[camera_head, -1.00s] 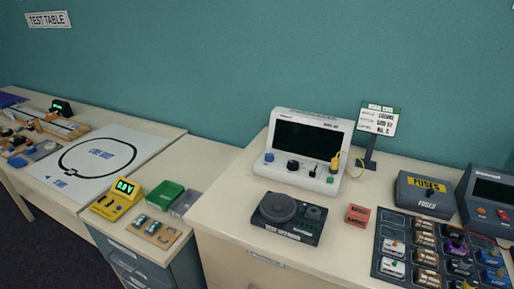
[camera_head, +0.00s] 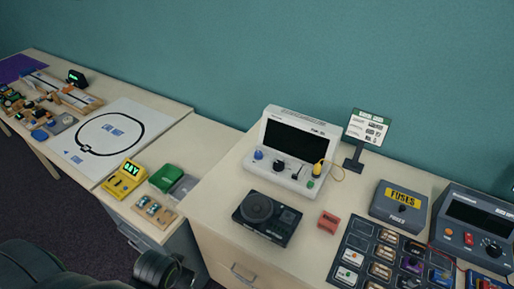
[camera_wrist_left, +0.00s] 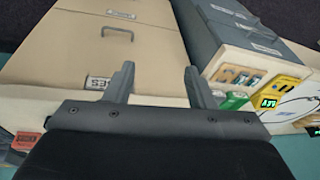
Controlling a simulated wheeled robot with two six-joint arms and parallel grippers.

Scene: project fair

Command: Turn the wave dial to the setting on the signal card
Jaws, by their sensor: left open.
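A white instrument (camera_head: 294,152) with a dark blank screen stands on the cabinet top in the head view. Its front has a blue knob (camera_head: 258,155), a black dial (camera_head: 279,164), a yellow plug (camera_head: 317,169) with a cable and a green button (camera_head: 310,184). I cannot read the dial's markings. The signal card (camera_head: 368,129) stands upright on a dark stand behind it to the right; its text is too small to read. My left gripper (camera_wrist_left: 158,82) is open and empty in the left wrist view, apart from the instrument. My right gripper is out of view.
A black turntable-like box (camera_head: 267,216) and a small red block (camera_head: 328,222) lie in front of the instrument. A fuse box (camera_head: 398,202), a dark tray (camera_head: 345,254) and another dark instrument (camera_head: 475,229) are at the right.

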